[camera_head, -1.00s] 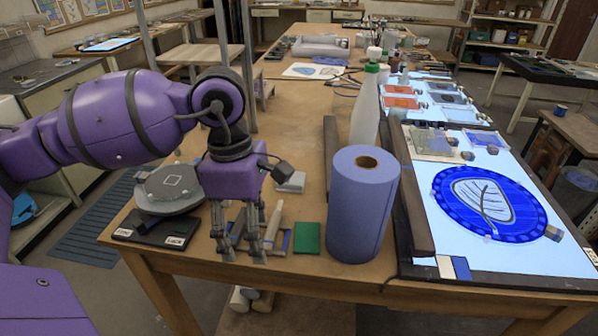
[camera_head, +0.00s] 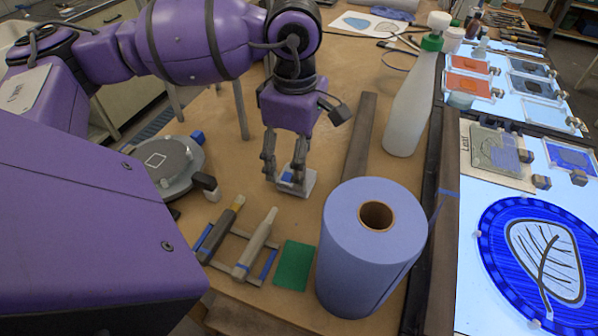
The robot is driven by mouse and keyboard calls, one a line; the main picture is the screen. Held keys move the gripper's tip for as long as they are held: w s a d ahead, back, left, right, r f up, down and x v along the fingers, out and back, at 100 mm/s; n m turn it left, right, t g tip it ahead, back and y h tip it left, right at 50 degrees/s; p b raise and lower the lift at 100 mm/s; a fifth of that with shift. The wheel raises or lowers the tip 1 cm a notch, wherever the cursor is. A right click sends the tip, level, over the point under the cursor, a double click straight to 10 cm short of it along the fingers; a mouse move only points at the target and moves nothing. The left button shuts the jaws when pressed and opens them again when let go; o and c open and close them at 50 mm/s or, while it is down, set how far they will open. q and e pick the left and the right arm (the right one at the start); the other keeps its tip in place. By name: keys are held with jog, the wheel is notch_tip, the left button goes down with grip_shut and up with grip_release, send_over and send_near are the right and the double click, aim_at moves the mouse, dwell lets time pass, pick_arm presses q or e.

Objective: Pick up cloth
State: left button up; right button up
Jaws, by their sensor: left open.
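My left gripper (camera_head: 284,175) points down, open, with its fingers over a small pale grey square pad (camera_head: 309,183) with a blue patch. This pad may be a folded cloth; I cannot tell for sure. Whether the fingers touch it is unclear, and they hide part of it. A flat green square (camera_head: 294,265), perhaps a scouring pad, lies nearer the front, left of the big blue paper roll (camera_head: 345,255). A folded grey-blue bundle (camera_head: 388,6) shows at the top edge. My right gripper is not in view.
A brush (camera_head: 222,230) and a pale tube-like tool (camera_head: 258,243) lie on a rack. A round grey device (camera_head: 172,168) stands left. The lit glass panel (camera_head: 480,195) lies right.

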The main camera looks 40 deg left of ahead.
pick_arm(q)
jog(key=f, duration=0.3)
jog(key=shift+w+a+f+p, duration=0.15)
jog(key=shift+w+f+p, duration=0.15)
jog(key=shift+f+p, duration=0.1)
jog(key=shift+f, duration=0.6)
jog(key=c, duration=1.2)
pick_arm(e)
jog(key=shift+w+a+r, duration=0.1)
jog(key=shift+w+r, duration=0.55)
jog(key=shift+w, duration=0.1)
pick_arm(q)
jog(key=shift+r, duration=0.1)
jog(key=shift+w+r, duration=0.1)
jog(key=shift+r, duration=0.45)
jog(key=shift+w+d+r+b, duration=0.45)
jog(key=shift+w+d+r, duration=0.9)
jog(key=shift+d+r, duration=0.6)
jog(key=shift+w+d+r+b, duration=0.5)
jog(key=shift+w+d+r, duration=0.85)
jog(key=shift+d+r, duration=0.6)
jog(key=shift+w+d+r+b, duration=0.45)
jog(key=shift+w+d+r, duration=0.9)
jog(key=shift+d+r, duration=0.55)
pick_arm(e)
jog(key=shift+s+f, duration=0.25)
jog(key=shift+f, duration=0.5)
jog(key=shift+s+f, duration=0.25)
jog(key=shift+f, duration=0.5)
